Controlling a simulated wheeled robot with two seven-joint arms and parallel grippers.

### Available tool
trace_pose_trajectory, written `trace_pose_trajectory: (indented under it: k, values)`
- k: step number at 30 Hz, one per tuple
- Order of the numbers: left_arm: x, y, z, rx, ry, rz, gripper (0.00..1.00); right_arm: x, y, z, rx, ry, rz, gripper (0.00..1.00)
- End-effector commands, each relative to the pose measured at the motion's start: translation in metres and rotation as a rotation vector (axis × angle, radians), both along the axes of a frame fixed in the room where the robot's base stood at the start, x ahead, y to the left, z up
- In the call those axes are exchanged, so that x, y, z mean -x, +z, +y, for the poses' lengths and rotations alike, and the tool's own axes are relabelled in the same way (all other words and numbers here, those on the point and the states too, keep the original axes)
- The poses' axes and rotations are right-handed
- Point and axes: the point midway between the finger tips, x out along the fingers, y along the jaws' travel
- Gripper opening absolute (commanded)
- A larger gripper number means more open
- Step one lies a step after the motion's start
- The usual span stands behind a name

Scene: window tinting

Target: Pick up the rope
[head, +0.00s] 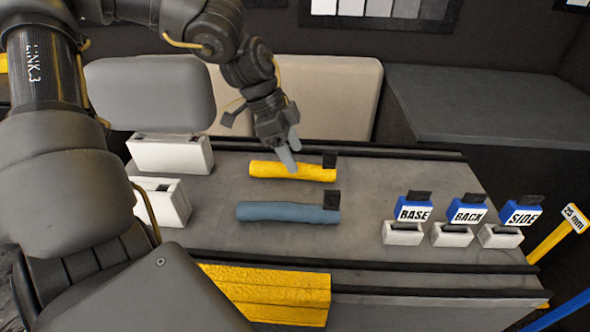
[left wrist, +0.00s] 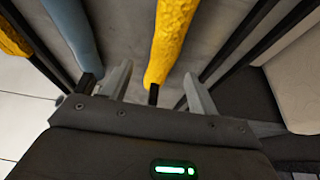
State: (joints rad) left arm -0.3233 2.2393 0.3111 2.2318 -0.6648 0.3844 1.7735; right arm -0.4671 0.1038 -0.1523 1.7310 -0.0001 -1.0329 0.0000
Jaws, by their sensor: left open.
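No clear rope shows in either view. A long yellow roll (head: 290,171) with a rough surface and a black tab at its right end lies on the grey table (head: 355,250). A blue-grey roll (head: 280,211) with a black tab lies parallel, nearer to me. My left gripper (head: 291,155) points down at the yellow roll, and its fingers overlap it in the head view. In the left wrist view the open fingers (left wrist: 157,70) are on either side of the end of the yellow roll (left wrist: 170,38). Contact cannot be told. My right gripper is not in view.
White blocks (head: 170,154) stand at the table's left. Blue blocks labelled BASE (head: 413,212), BACK (head: 466,213) and SIDE (head: 521,214) stand in white holders at the right. A yellow textured piece (head: 270,293) lies along the front. A grey surface (head: 490,100) is at the back right.

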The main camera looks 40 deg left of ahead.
Motion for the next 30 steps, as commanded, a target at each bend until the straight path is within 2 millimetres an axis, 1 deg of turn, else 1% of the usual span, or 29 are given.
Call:
trace_pose_trajectory:
  k: [6,10,13,19,20,30]
  values:
    - [-0.008,-0.027,-0.008,-0.001,0.000,0.006,0.60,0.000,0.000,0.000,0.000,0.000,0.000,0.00]
    - [-0.012,-0.041,-0.013,-0.001,-0.001,0.003,0.60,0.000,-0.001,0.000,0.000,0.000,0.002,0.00]
    - [-0.014,-0.046,-0.014,-0.001,0.000,0.001,0.60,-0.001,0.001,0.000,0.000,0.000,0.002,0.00]
    - [-0.014,-0.046,-0.015,-0.001,0.000,-0.001,0.60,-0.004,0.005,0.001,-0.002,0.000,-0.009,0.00]
    - [-0.014,-0.046,-0.015,-0.001,0.000,-0.001,0.59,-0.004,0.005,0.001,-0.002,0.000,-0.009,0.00]
    - [-0.014,-0.046,-0.015,0.000,0.000,0.000,0.14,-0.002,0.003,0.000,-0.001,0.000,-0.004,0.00]
